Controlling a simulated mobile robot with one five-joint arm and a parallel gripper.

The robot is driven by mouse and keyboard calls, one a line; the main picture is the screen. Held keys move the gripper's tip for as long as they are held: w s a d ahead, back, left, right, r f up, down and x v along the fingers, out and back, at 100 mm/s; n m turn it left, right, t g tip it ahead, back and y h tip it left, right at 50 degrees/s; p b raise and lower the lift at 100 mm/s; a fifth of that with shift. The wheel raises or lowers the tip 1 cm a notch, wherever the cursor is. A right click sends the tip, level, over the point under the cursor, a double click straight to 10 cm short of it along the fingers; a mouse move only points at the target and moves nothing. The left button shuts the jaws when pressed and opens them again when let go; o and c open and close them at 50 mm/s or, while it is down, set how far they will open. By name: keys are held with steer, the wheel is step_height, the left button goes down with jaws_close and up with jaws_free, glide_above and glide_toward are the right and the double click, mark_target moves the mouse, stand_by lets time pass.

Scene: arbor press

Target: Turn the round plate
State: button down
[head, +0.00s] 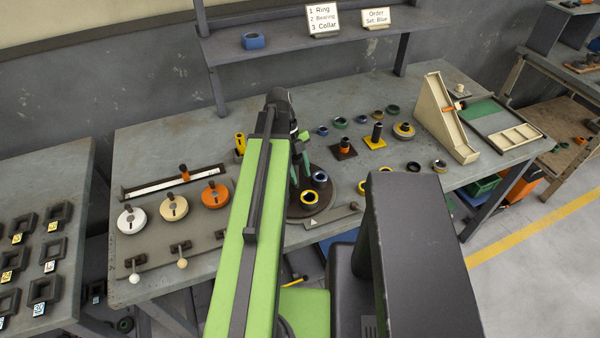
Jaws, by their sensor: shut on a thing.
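The round plate (328,203) is a dark disc lying flat on the bench, partly hidden behind my green arm. A yellow-rimmed ring (309,198) and a blue-rimmed ring (320,178) sit on it. My gripper (299,178) points down at the plate's back left part, its greenish fingers close together. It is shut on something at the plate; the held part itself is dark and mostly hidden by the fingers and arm. A flat strip with a pale triangular mark (314,222) lies at the plate's front edge.
To the left are white, cream and orange round dials (215,194) and a slide scale (172,184). To the right stand posts on orange and yellow bases (374,143), several loose rings and a beige ramp (447,115). A shelf (280,46) with signs runs behind.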

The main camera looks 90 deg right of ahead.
steer(key=shift+d, duration=0.1)
steer(key=c, duration=0.9)
jaws_free()
steer(key=shift+w+r, duration=0.1)
steer(key=p+v, duration=1.6)
steer(key=v, duration=0.1)
steer(key=shift+d+r, duration=0.1)
